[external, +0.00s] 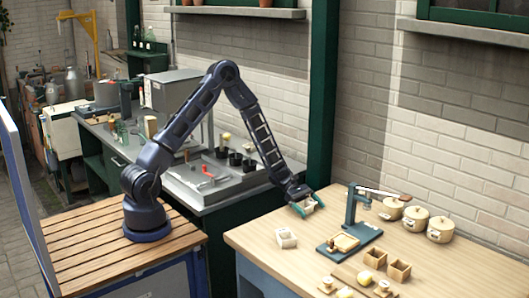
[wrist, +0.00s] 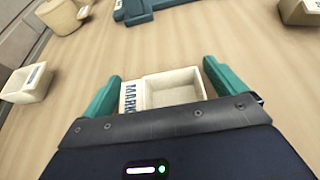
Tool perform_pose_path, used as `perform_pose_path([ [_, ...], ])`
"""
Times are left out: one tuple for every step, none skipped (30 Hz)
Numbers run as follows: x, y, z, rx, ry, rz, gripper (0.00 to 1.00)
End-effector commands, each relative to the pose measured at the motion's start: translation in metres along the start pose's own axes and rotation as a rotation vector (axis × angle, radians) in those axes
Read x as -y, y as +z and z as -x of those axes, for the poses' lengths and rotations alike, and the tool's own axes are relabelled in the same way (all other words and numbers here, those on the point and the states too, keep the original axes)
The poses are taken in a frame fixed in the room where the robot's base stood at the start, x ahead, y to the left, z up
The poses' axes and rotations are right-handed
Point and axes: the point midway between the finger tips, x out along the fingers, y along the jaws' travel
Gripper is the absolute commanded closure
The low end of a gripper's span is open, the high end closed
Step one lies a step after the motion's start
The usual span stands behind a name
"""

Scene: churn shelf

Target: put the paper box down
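The paper box (wrist: 172,90) is a small, open, cream box with blue lettering on its left side in the wrist view. I cannot tell whether the box's underside touches the table top (external: 262,232).
A similar pale box (external: 286,238) stands nearby, also at left in the wrist view (wrist: 27,84). A teal press (external: 350,232) stands to the right. Several lidded pots (external: 415,220) and small wooden boxes (external: 398,271) are farther right. Bare wood surrounds the held box.

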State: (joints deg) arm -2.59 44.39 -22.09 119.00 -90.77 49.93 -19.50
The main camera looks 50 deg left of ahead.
Motion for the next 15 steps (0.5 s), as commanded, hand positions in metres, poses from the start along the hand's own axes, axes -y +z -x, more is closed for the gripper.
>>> perform_pose_path([
  [0.000, 0.000, 0.000, 0.000, 0.000, 0.000, 0.05],
  [0.000, 0.000, 0.000, 0.000, 0.000, 0.000, 0.05],
  [0.000, 0.000, 0.000, 0.000, 0.000, 0.000, 0.05],
  [0.000, 0.000, 0.000, 0.000, 0.000, 0.000, 0.05],
  [0.000, 0.000, 0.000, 0.000, 0.000, 0.000, 0.05],
  [0.000, 0.000, 0.000, 0.000, 0.000, 0.000, 0.05],
  [0.000, 0.001, 0.000, 0.000, 0.000, 0.000, 0.05],
  [0.000, 0.001, 0.001, 0.000, 0.000, 0.000, 0.05],
  [0.000, 0.003, 0.001, 0.000, 0.000, -0.001, 0.05],
  [0.000, 0.002, 0.004, 0.000, 0.001, 0.000, 0.05],
  [-0.001, 0.002, 0.007, 0.000, 0.002, 0.001, 0.05],
  [-0.001, 0.002, 0.012, 0.000, 0.002, 0.001, 0.05],
  [-0.001, 0.002, 0.016, 0.000, 0.002, 0.001, 0.05],
  [0.000, 0.002, 0.021, 0.000, 0.002, 0.001, 0.05],
  [0.000, 0.002, 0.028, 0.000, 0.002, 0.001, 0.05],
])
